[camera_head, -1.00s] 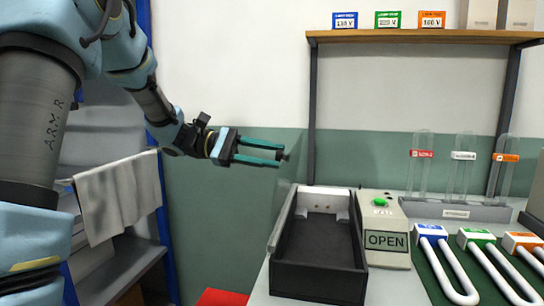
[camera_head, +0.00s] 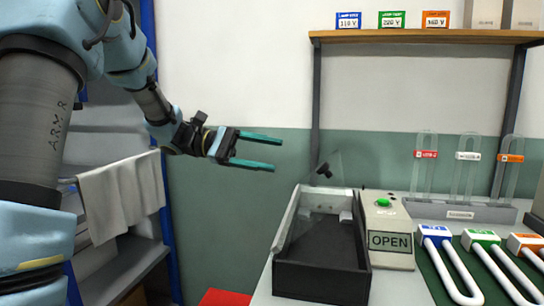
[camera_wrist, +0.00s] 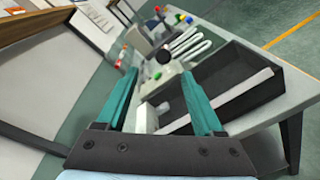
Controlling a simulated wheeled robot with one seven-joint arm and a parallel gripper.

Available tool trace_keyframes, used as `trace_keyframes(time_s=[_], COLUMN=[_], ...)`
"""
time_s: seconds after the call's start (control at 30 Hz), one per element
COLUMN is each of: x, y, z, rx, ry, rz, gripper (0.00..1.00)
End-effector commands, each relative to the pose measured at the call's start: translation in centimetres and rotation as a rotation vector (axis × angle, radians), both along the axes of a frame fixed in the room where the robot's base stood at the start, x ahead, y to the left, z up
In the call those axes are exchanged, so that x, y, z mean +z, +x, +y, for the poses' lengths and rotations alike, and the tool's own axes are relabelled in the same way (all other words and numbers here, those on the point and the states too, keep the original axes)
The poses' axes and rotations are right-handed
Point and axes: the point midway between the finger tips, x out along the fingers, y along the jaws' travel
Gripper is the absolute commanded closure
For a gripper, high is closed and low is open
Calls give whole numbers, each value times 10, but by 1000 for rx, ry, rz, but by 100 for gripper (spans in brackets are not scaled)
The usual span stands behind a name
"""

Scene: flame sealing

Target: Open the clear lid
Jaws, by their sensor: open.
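The clear lid (camera_head: 337,165) stands tilted up over the black open-topped box (camera_head: 320,280), its transparent panel hard to make out. Its small black knob (camera_head: 324,170) shows above the back of the box. My gripper (camera_head: 278,153) is open and empty, up and to the left of the knob and apart from it. In the wrist view my gripper (camera_wrist: 165,75) has its teal fingers spread, with the box (camera_wrist: 235,75) to the right and a dark round knob (camera_wrist: 163,56) between the fingers, farther off.
A control panel with a green button (camera_head: 383,202) and an OPEN sign (camera_head: 389,241) stands right of the box. Clear tubes (camera_head: 467,170) stand in a rack behind, and U-shaped handled pieces (camera_head: 455,270) lie at right. A shelf (camera_head: 425,36) hangs above.

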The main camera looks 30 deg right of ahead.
Motion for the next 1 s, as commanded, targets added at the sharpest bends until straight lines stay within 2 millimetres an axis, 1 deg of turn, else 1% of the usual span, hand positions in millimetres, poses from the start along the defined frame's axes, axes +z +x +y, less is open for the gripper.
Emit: trace_keyframes(time_s=[0.03, 0.3, 0.5, 0.63, 0.9, 1.0], x=[-1, 5, 9, 10, 10, 6], y=[7, 40, 55, 58, 59, 56], z=[7, 48, 67, 71, 72, 73], rx=[6, 5, 3, 2, 2, 10], ry=[0, 1, 0, 1, 1, 31], rz=[-1, 0, 0, 1, 1, -11], gripper=[31, 31, 31, 31, 31, 31])
